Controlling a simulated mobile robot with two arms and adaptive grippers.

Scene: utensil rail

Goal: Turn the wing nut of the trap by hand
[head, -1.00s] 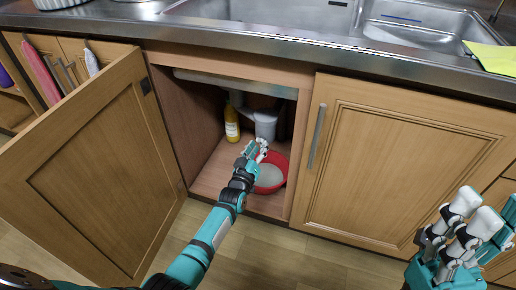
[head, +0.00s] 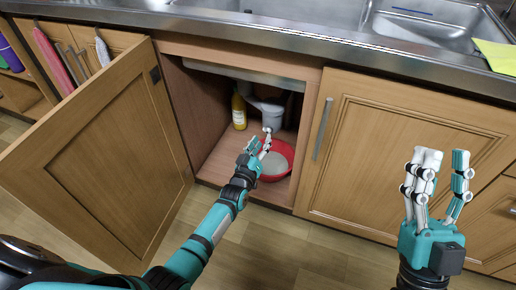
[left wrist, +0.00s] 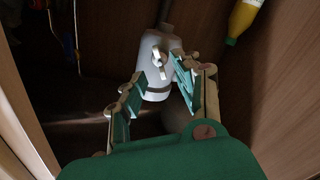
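The trap (head: 272,117) is a pale grey cup under the sink, inside the open cabinet. In the left wrist view it is a whitish cylinder (left wrist: 154,82) with a light wing nut (left wrist: 159,60) on the side facing me. My left gripper (head: 263,143) reaches into the cabinet in front of and below the trap. In the left wrist view my left gripper (left wrist: 156,72) is open, with its fingers on either side of the trap's front. I cannot tell whether they touch it. My right gripper (head: 438,165) is open and empty outside the closed right door, fingers pointing up.
A red bowl (head: 284,150) with a greyish inside stands on the cabinet floor below the trap. A yellow bottle (head: 239,112) stands left of the trap. The open cabinet door (head: 100,160) is at the left. The steel counter edge (head: 300,42) runs above the opening.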

